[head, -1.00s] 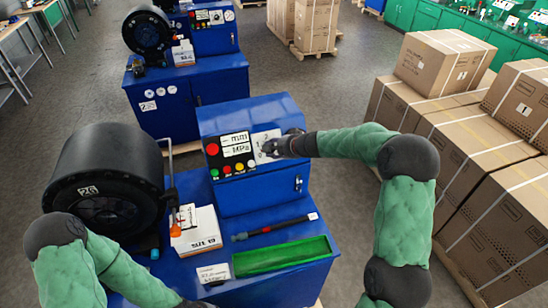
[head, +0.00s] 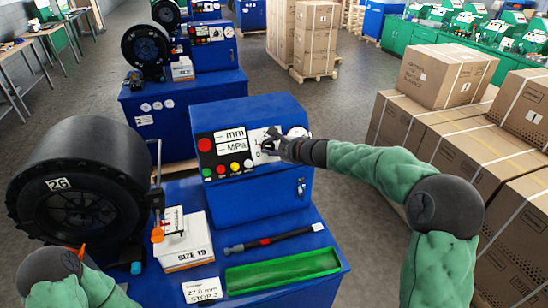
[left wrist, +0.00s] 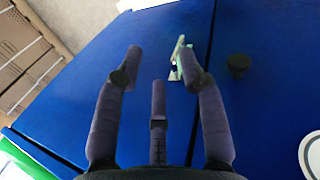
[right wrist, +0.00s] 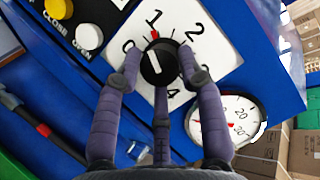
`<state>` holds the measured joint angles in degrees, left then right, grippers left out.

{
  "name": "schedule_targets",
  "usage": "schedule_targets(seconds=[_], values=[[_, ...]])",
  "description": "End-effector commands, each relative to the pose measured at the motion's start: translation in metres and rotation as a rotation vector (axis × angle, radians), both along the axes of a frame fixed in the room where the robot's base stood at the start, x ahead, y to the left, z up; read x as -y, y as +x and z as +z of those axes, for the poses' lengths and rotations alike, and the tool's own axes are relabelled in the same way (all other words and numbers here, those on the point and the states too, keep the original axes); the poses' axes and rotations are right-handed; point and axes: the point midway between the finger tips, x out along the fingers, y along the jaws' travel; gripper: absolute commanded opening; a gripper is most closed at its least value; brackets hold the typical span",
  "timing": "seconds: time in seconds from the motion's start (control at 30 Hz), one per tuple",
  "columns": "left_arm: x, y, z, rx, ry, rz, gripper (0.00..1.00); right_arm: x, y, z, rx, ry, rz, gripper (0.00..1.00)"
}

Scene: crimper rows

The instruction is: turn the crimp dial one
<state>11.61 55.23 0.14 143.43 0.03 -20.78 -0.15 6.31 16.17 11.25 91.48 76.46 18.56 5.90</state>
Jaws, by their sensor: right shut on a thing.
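The crimp dial (right wrist: 158,66) is a black round knob on a white plate with numerals around it. A red mark shows at its upper edge, just below the numeral 1. My right gripper (right wrist: 155,70) is shut on the dial, its fingers on either side. In the head view my right gripper (head: 272,145) is at the white plate (head: 259,133) on the blue control box, hiding the dial. My left gripper (left wrist: 165,65) is open and empty over a blue surface in the left wrist view; the head view does not show its fingers.
A pressure gauge (right wrist: 224,122) sits beside the dial, and yellow and white buttons (right wrist: 88,36) lie on its other side. Cardboard boxes (head: 476,165) stand at right.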

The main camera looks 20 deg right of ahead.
Motion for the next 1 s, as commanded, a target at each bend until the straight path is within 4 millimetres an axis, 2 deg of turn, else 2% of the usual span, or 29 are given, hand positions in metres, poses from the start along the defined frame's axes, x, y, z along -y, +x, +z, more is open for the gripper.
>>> schedule_targets(seconds=[0.03,0.3,0.9,0.93,0.97,1.0], values=[[0.0,0.0,-0.01,0.0,0.0,0.0,0.4,-0.005,0.0,-0.002,0.003,0.021,-0.001,0.06],[0.0,0.0,-0.026,0.0,0.0,0.0,0.4,-0.005,0.0,0.0,0.001,0.091,-0.049,0.06],[0.0,0.0,-0.03,0.0,0.0,0.0,0.4,-0.004,0.0,0.006,0.005,0.114,-0.066,0.06],[0.0,0.0,-0.03,0.0,0.0,0.0,0.4,-0.004,0.0,0.006,0.005,0.114,-0.066,0.47],[0.0,0.0,-0.03,0.0,0.0,0.0,0.4,-0.004,0.0,0.006,0.006,0.113,-0.066,0.56],[0.0,0.0,-0.03,0.0,0.0,0.0,0.4,-0.003,0.0,0.006,0.005,0.112,-0.067,0.6]])
